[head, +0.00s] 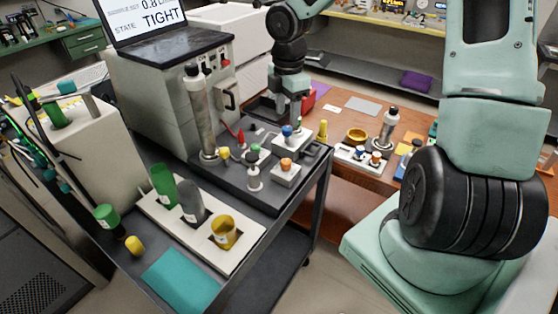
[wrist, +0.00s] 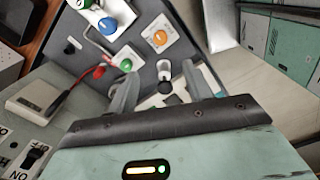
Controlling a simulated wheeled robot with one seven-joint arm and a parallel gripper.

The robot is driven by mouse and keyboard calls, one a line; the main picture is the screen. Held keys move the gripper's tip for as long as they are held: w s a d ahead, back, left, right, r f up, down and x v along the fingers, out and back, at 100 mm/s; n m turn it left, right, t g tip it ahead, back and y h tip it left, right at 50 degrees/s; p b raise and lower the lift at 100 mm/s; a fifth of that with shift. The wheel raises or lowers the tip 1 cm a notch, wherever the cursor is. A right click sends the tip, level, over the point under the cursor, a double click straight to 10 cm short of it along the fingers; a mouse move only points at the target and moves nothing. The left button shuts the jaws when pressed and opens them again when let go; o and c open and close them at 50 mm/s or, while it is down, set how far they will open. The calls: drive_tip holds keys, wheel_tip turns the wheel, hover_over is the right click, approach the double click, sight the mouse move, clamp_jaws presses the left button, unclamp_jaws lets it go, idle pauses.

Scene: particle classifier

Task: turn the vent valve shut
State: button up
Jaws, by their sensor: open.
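I cannot tell for certain which control is the vent valve. On the grey apparatus base (head: 240,185) stand a blue knob (head: 288,131) and an orange knob (head: 286,163), each on a white block. A green knob (head: 254,150) and a red pointed part (head: 240,136) are beside them. The wrist view shows the orange knob (wrist: 159,38), blue knob (wrist: 108,25), green knob (wrist: 126,65) and red part (wrist: 98,72). My gripper also shows behind the blue knob in the head view (head: 295,112).
A tall metal cylinder (head: 201,115) stands left of the knobs. A white tray (head: 165,215) holding coloured containers is in front. A screen (head: 143,18) reads TIGHT.

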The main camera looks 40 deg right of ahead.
sight(286, 160)
wheel_tip(286, 160, down, 16)
drive_tip(key=shift+f+b, duration=0.1)
drive_tip(key=shift+b, duration=0.55)
drive_tip(key=shift+c, duration=0.3)
drive_tip(key=c, duration=0.9)
